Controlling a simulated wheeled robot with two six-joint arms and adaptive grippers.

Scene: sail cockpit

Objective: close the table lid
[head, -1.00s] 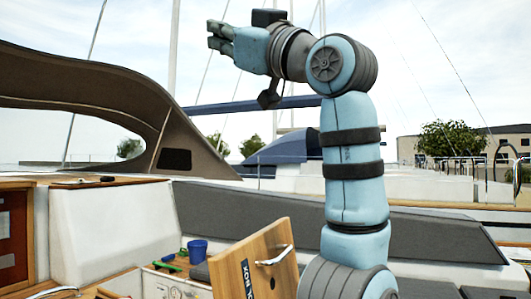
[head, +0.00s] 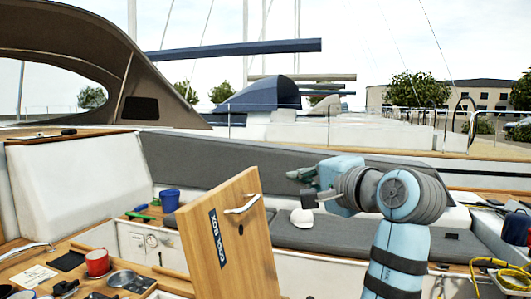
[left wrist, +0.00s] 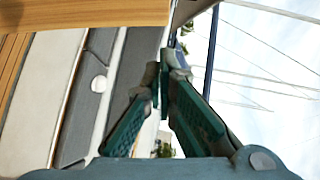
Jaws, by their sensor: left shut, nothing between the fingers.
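The wooden table lid (head: 252,258) stands open and steeply tilted in the middle of the head view. It carries a metal handle (head: 242,205) near its top and a dark label with white letters. Its lower edge is out of frame. My left gripper (head: 297,181) is to the right of the lid's top edge, fingers pointing left, shut and empty. It looks apart from the lid; the depth gap is hard to judge. In the left wrist view the shut fingers (left wrist: 164,80) show below a wooden panel (left wrist: 85,14), likely the lid. My right gripper is not in view.
Left of the lid, the table (head: 140,268) holds a red mug (head: 97,263), a metal dish (head: 121,279) and small items. A blue bucket (head: 170,201) stands behind. A white cap-like object (head: 302,218) lies on the grey bench cushion (head: 345,238).

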